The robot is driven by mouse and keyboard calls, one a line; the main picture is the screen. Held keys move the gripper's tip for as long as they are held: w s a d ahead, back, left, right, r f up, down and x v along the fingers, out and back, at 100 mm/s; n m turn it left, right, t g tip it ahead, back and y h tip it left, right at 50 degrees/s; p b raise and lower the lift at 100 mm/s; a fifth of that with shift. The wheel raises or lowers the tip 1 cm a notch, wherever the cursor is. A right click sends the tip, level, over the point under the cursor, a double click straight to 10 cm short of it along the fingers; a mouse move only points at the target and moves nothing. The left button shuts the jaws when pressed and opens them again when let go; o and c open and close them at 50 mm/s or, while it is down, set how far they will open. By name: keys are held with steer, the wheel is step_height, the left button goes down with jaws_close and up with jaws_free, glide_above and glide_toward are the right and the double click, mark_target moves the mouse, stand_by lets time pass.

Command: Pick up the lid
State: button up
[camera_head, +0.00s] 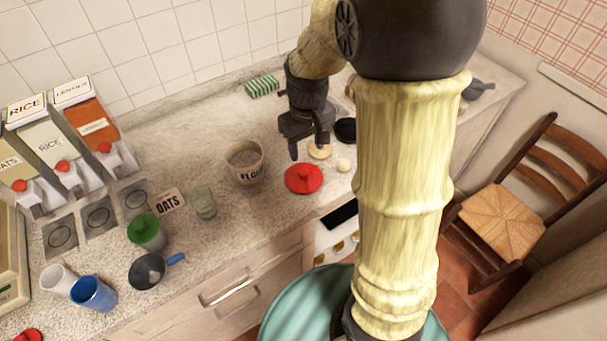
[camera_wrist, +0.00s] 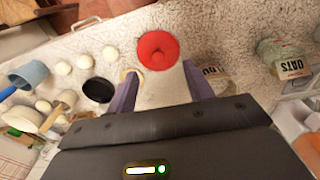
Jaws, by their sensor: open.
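A round red lid (camera_head: 304,179) with a knob on top lies on the speckled counter, near its front edge. In the wrist view the red lid (camera_wrist: 158,49) lies just beyond my fingertips. My gripper (camera_head: 307,152) is above the counter, on the wall side of the lid. It points down, with its fingers apart and nothing held. In the wrist view my gripper (camera_wrist: 161,82) shows two purple fingers spread wide, and the lid is not between them. An open FLOUR canister (camera_head: 245,162) stands to the left of the lid.
A cream disc (camera_head: 320,150), a dark round dish (camera_head: 345,130) and a pale ball (camera_head: 343,165) lie close to my gripper. A glass (camera_head: 203,203), a green-lidded jar (camera_head: 146,231) and mugs stand further left. Counter between the canister and lid is clear.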

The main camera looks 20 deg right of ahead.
steer(key=w+r+n+g+p, duration=0.1)
steer(key=w+r+n, duration=0.1)
steer(key=w, duration=0.5)
steer(key=shift+a+r+n+g, duration=0.3)
steer(key=shift+a+g, duration=0.05)
steer(key=shift+g, duration=0.05)
steer(key=p, duration=0.2)
glide_above(303, 172)
steer(key=f, duration=0.8)
steer(key=w+f, duration=0.1)
steer(key=f, duration=0.3)
steer(key=shift+a, duration=0.15)
steer(key=shift+f, duration=0.1)
steer(key=shift+s+d+f+p, duration=0.15)
steer(key=shift+f+p, duration=0.15)
steer(key=shift+f, duration=0.55)
steer(key=shift+s+f+p, duration=0.1)
steer(key=shift+f+p, duration=0.15)
steer(key=shift+f, duration=0.55)
steer(key=shift+s+d+f+p, duration=0.15)
steer(key=shift+f+p, duration=0.15)
steer(key=shift+f, duration=0.55)
steer(key=shift+a, duration=0.1)
